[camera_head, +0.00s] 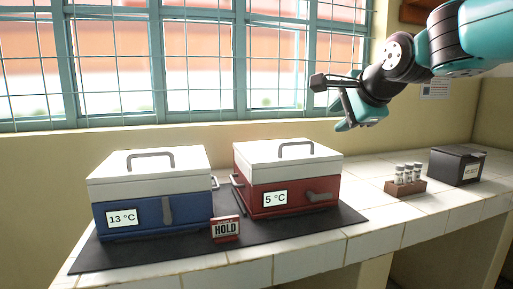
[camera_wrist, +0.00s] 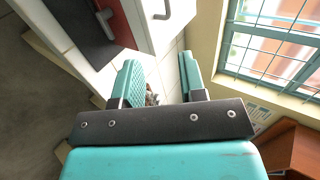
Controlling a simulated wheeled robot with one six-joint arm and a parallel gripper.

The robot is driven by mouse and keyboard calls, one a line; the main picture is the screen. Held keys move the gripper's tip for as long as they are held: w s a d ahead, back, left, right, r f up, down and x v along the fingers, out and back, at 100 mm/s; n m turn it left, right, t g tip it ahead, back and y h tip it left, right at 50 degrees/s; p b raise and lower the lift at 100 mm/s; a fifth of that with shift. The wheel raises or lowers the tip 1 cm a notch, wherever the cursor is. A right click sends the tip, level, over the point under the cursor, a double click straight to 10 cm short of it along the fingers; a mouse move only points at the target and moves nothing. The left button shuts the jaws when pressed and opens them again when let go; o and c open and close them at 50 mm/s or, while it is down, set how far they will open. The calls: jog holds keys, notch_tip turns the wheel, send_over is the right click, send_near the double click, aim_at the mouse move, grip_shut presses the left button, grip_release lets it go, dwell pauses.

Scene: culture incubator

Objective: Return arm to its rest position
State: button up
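My gripper (camera_head: 347,122) is raised at the upper right of the head view, above and behind the red box and clear of the counter. In the wrist view my gripper (camera_wrist: 160,66) shows two teal fingers standing apart. Nothing is held between them. The gap shows the white counter, with part of a small brown thing low down, mostly hidden by the left finger. My arm reaches in from the right edge of the head view.
A blue box (camera_head: 185,212) marked 13 °C and a red box (camera_head: 258,184) marked 5 °C, both lidded, stand on a dark mat (camera_head: 302,232). A vial rack (camera_head: 405,188) and a black box (camera_head: 453,166) stand right. The window (camera_head: 200,60) is behind.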

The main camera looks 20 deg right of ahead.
jog(key=s+a+f+n+g+y, duration=0.3)
jog(key=s+a+f+n+g, duration=0.2)
jog(key=s+a+f+n, duration=0.6)
jog(key=s+a+f+n+g, duration=0.3)
jog(key=s+f+n, duration=0.1)
jog(key=s+n, duration=0.25)
jog(key=s+a+f+n+g, duration=0.3)
jog(key=s+a+f+n, duration=0.1)
jog(key=s+n, duration=0.25)
notch_tip(320, 180, up, 13)
jog(key=s+p, duration=0.1)
jog(key=p, duration=1.3)
jog(key=shift+s+r+n+y, duration=0.2)
jog(key=shift+s+n+y, duration=0.2)
